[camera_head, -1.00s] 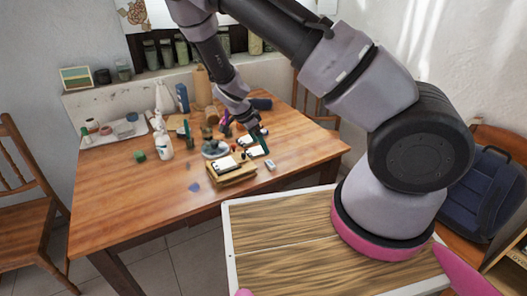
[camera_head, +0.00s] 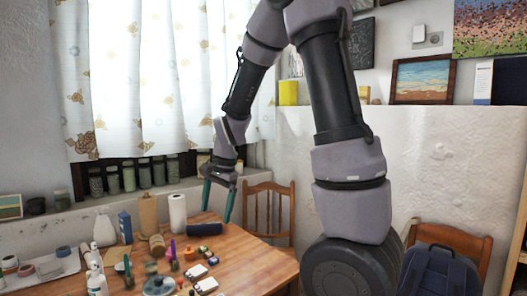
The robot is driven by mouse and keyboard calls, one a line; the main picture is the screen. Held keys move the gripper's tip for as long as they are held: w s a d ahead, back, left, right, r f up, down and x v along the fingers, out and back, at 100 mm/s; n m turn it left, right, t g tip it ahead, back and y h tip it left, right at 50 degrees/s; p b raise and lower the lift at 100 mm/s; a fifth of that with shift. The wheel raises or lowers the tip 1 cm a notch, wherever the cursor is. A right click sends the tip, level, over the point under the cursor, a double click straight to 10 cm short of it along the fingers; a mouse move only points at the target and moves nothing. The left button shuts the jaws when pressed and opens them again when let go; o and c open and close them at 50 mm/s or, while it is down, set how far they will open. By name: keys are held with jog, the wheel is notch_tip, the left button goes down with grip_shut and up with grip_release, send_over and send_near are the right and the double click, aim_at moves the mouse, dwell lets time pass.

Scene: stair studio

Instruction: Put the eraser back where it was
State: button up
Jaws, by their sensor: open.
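My gripper (camera_head: 216,214) has teal fingers, is open, and has nothing between them. It hangs over the back right part of the wooden table (camera_head: 255,262), in front of the wall. I cannot pick out the eraser for sure. Two small white items, a farther one (camera_head: 195,271) and a nearer one (camera_head: 206,286), lie near the bottom edge of the view, below and left of my gripper. They are too small to identify.
A dark blue roll (camera_head: 205,229) and a white paper roll (camera_head: 178,214) are close to my gripper. Bottles, cups and a lidded pot (camera_head: 158,286) crowd the table's left. A wooden chair (camera_head: 269,212) stands behind; a blue backpack (camera_head: 438,272) is at the right.

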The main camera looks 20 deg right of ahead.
jog(key=s+d+r+n+t, duration=0.2)
jog(key=s+d+r+n, duration=0.1)
jog(key=s+r, duration=0.5)
jog(key=s+d+r+n+t, duration=0.3)
jog(key=s+d+r, duration=0.1)
jog(key=s+r, duration=0.4)
notch_tip(320, 180, up, 2)
jog(key=shift+s+d+r, duration=0.15)
jog(key=shift+d+r, duration=0.1)
jog(key=shift+d, duration=0.1)
